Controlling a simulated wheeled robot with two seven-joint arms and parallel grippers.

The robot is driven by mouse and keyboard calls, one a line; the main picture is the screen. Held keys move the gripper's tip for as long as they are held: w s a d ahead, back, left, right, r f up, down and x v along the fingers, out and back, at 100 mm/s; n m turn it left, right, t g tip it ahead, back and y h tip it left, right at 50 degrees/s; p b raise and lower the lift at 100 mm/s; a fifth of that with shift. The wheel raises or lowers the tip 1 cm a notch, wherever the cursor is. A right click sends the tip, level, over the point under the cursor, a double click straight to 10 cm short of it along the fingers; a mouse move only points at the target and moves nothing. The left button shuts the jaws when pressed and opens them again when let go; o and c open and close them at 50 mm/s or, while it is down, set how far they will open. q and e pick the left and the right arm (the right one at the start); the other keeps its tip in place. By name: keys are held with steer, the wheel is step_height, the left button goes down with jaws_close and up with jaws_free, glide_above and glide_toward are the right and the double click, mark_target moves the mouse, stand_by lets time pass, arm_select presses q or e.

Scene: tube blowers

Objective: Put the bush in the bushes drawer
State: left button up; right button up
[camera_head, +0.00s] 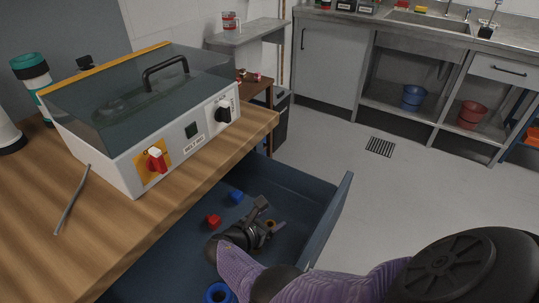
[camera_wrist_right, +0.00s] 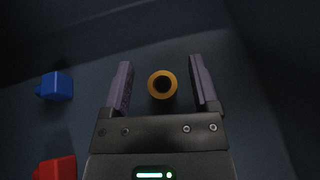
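The bush, an orange-yellow ring with a dark hole (camera_wrist_right: 162,83), lies on the floor of the open dark blue drawer (camera_head: 318,222) under the bench. My right gripper (camera_wrist_right: 160,75) reaches down into the drawer. Its two fingers are apart, one on each side of the bush, with a visible gap on both sides. In the head view the right gripper (camera_head: 266,214) partly covers the bush (camera_head: 271,224). My left gripper is not in view.
In the drawer are a red piece (camera_head: 213,221), a blue piece (camera_head: 236,196) and a blue ring (camera_head: 217,293). A white machine with a tinted lid (camera_head: 150,110) and a thin grey rod (camera_head: 71,199) are on the wooden bench (camera_head: 110,222). Grey floor to the right is clear.

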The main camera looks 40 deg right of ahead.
steer(key=shift+s+f, duration=0.1)
steer(key=shift+f, duration=0.1)
steer(key=shift+a+r+p, duration=0.35)
steer(key=shift+r+p, duration=0.15)
steer(key=shift+r, duration=0.05)
steer(key=shift+a+r+p, duration=0.3)
steer(key=shift+r+p, duration=0.2)
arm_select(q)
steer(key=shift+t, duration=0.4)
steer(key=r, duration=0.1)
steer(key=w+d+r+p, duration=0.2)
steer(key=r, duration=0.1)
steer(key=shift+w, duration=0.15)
arm_select(e)
steer(key=v, duration=1)
steer(key=shift+a, duration=0.3)
steer(key=shift+d, duration=0.1)
